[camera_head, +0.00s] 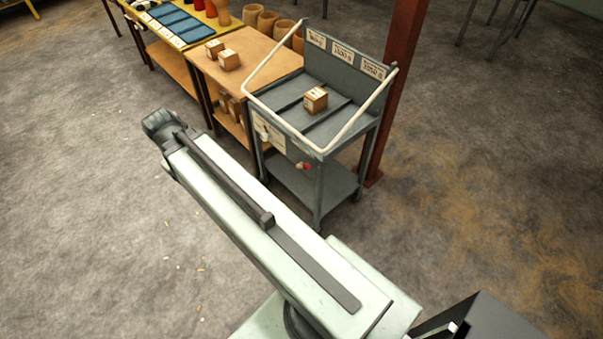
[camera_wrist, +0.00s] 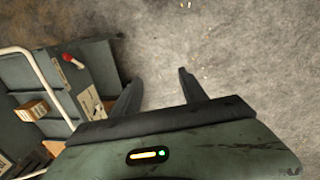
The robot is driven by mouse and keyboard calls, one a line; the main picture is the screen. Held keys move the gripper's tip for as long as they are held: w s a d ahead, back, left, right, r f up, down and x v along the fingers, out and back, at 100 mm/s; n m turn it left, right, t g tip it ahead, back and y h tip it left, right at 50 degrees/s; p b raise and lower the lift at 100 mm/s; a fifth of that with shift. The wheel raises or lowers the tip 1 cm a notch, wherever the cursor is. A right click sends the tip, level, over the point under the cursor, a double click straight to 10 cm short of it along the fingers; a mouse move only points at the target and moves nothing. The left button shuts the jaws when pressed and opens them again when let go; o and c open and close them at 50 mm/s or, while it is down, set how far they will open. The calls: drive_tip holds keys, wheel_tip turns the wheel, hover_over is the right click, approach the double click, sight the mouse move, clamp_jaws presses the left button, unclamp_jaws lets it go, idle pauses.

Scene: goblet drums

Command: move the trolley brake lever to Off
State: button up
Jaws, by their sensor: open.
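The grey trolley (camera_head: 308,180) stands right of centre in the head view, with a white rail around its top. A small red-ended lever (camera_head: 303,166) shows low on its near side; this looks like the brake lever. In the wrist view the red lever (camera_wrist: 72,60) is at the upper left on the trolley's side. Its setting and any Off mark are too small to read. My gripper (camera_wrist: 157,82) is open and empty over bare floor, to the right of the lever and apart from it.
A small cardboard box (camera_head: 316,100) sits on the trolley top, among labelled lanes. A wooden table (camera_head: 245,60) with boxes stands left of the trolley. A red-brown post (camera_head: 392,90) rises close behind the trolley's right side. The floor (camera_head: 90,230) at the left is clear apart from small scraps.

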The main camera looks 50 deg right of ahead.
drive_tip(key=w+d+f+n+g+h+b, duration=0.15)
drive_tip(key=d+f+h+b, duration=0.55)
drive_tip(key=d+f+b, duration=1.3)
drive_tip(key=n+g+h+b, duration=0.4)
drive_tip(key=h+b, duration=0.5)
drive_tip(key=b, duration=2.3)
approach(303, 167)
drive_tip(key=d, duration=0.2)
drive_tip(key=shift+m+g, duration=0.25)
drive_tip(key=shift+m, duration=0.1)
drive_tip(key=x, duration=0.5)
drive_tip(key=f+x, duration=0.1)
drive_tip(key=x, duration=0.2)
drive_tip(key=shift+w+f, duration=0.15)
drive_tip(key=shift+w, duration=0.05)
clamp_jaws()
